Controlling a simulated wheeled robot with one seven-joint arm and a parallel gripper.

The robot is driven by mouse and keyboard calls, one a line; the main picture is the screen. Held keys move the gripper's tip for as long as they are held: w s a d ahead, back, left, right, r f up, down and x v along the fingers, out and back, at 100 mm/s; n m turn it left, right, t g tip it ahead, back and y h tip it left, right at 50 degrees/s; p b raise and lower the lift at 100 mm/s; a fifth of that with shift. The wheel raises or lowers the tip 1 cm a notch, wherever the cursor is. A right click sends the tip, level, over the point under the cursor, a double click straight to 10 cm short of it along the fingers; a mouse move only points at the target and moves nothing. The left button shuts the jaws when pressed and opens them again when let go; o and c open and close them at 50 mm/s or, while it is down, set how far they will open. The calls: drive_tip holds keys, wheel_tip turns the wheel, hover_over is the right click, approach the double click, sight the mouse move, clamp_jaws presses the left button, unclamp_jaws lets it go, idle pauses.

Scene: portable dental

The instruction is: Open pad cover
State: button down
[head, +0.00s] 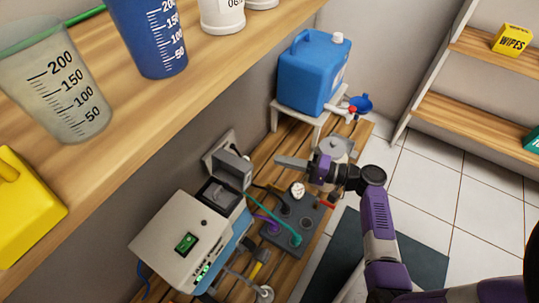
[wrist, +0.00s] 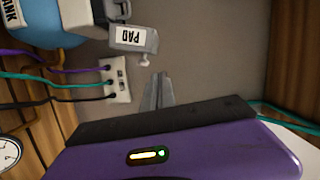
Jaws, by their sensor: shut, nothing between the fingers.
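The grey pad cover (head: 232,168) appears raised, standing tilted at the back edge of a dark-rimmed compartment (head: 217,194) on the white and blue machine (head: 178,237). In the wrist view the cover (wrist: 124,38) shows its "PAD" label upside down and a small pale knob at its lower corner. My gripper (head: 277,161) is shut and empty, to the right of the cover and apart from it in the head view. The closed fingertips (wrist: 158,77) point towards the wall, just beside the cover in the wrist view.
A wall outlet plate (wrist: 117,80) has several coloured cables. A dark box with a gauge (head: 290,218) sits on the slatted bench below my gripper. A blue jug (head: 311,72) stands on a white stand behind. A wooden shelf (head: 120,110) with cups overhangs at left.

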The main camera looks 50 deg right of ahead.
drive_tip(key=shift+v, duration=1.7)
